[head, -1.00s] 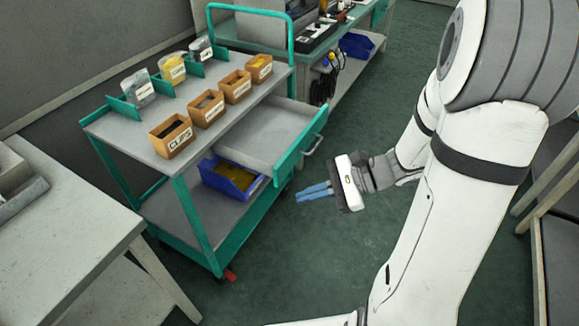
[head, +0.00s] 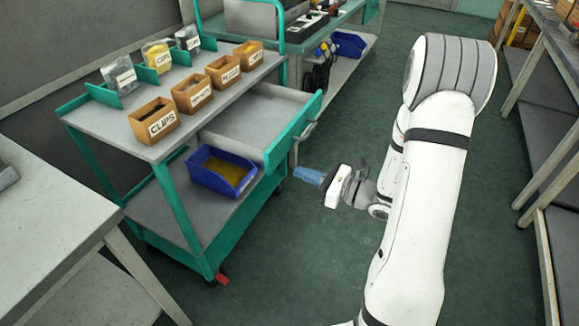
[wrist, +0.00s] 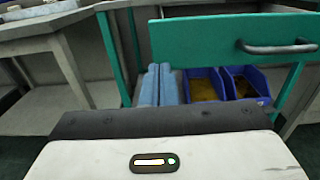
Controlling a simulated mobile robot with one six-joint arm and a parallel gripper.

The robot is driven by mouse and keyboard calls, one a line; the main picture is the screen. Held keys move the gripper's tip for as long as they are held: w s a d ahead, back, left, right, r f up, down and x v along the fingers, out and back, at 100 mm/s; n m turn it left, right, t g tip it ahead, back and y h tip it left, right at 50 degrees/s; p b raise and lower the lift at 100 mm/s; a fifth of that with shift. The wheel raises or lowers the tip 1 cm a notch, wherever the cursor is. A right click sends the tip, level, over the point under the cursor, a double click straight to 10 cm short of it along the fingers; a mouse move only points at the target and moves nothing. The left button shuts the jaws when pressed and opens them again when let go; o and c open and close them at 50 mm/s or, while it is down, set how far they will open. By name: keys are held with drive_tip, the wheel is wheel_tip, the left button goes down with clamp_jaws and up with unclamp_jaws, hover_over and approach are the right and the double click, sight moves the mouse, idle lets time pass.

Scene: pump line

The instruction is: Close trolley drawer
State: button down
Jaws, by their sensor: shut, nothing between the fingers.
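The teal and grey trolley (head: 105,118) stands left of centre in the head view. Its drawer (head: 290,133) is pulled out toward the right, with a grey inside and a teal front. My gripper (head: 306,176) has blue fingers and is shut and empty. It is in front of the drawer front and lower than it, apart from it. In the wrist view the fingers (wrist: 158,85) lie side by side below the drawer front's left part.
Open bins, including one marked CLIPS (head: 154,122), stand on the trolley top. A grey table (head: 50,225) is at the left and shelving (head: 555,165) at the right.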

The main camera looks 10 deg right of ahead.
sight(272, 162)
drive_tip(key=x, duration=0.6)
drive_tip(key=shift+w+a+b, duration=0.15)
drive_tip(key=shift+b, duration=0.15)
